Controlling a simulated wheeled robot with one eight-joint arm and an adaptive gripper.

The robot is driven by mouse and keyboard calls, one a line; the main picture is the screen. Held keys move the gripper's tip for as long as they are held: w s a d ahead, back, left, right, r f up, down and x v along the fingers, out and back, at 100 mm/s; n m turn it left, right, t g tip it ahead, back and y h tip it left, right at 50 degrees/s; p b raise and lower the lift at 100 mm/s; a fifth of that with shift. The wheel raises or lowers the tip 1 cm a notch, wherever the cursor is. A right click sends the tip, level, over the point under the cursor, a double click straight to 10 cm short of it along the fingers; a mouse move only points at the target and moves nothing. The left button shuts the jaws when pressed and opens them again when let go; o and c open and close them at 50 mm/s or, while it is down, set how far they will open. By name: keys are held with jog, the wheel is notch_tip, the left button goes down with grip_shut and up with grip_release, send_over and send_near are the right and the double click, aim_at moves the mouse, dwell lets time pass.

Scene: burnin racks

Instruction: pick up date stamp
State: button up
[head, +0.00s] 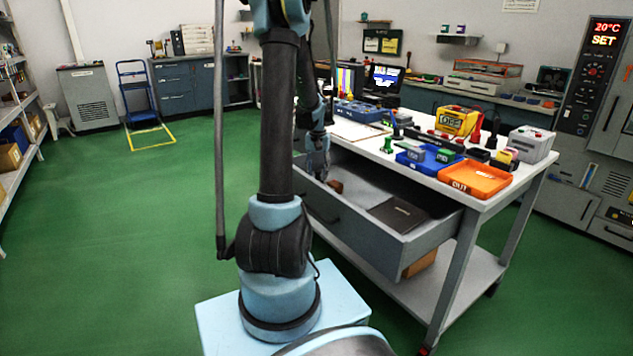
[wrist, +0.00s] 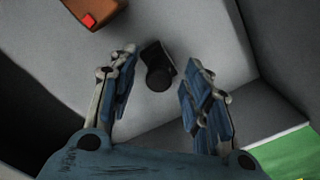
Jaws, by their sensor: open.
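My gripper (wrist: 160,62) is open and empty, its blue-padded fingers apart in the wrist view. A small black object with a round knob (wrist: 157,76), which looks like the date stamp, stands in the grey drawer (wrist: 195,30) and shows in the gap between the fingers. I cannot tell how far below the fingertips it is. In the head view my gripper (head: 318,165) hangs over the left part of the open drawer (head: 385,242), and the black object cannot be made out there.
A brown block with a red patch (wrist: 95,12) lies in the drawer near the left finger; it also shows in the head view (head: 335,186). A dark flat item (head: 398,214) lies farther right in the drawer. The tabletop above holds an orange tray (head: 476,180) and a blue tray (head: 428,165).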

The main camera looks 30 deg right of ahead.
aim_at(318, 171)
jog(key=shift+f, duration=0.35)
grip_shut()
jog(key=shift+r, duration=0.1)
notch_tip(318, 171, up, 10)
jog(key=shift+f, duration=0.1)
dwell(0.5)
